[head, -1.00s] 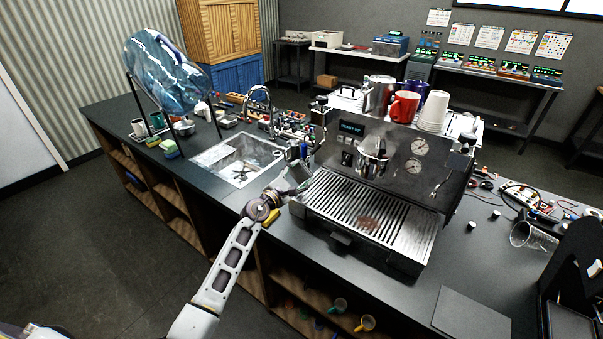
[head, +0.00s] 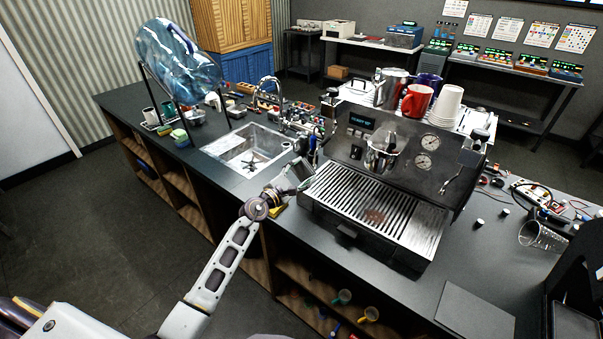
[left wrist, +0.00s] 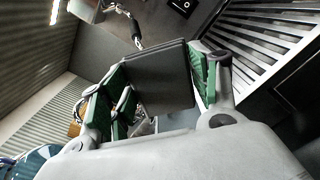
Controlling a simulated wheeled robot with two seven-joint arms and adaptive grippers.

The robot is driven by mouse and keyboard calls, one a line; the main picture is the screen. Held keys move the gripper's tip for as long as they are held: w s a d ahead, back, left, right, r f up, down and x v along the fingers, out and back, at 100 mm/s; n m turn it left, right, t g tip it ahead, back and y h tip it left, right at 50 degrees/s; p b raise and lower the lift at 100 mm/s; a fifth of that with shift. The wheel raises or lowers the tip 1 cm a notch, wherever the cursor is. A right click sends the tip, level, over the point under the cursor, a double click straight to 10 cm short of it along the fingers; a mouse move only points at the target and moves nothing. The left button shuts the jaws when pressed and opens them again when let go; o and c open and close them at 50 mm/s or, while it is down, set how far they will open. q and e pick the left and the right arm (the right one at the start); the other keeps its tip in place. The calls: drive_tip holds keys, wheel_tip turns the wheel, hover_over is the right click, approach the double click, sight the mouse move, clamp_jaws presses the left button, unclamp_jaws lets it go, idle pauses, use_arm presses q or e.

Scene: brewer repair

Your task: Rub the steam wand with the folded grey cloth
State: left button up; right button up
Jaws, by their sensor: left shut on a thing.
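My left gripper (head: 302,172) is at the front left corner of the espresso machine (head: 395,165), beside its drip tray. In the left wrist view its green-padded fingers (left wrist: 160,90) are shut on the folded grey cloth (left wrist: 152,78), a dark flat square between them. A curved metal steam wand with a dark lower end (left wrist: 132,24) hangs just beyond the cloth's upper edge. I cannot tell whether the wand and cloth touch. I cannot clearly make out the wand in the head view. My right gripper is out of view.
The slatted drip tray (head: 375,215) lies right of my left gripper. The sink (head: 246,150) is behind it to the left. Cups and a steel pitcher (head: 391,88) stand on the machine. The counter's right front holds a flat dark plate (head: 474,312).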

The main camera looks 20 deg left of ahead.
use_arm(q)
drive_tip(key=shift+s, duration=0.15)
drive_tip(key=shift+v, duration=1.4)
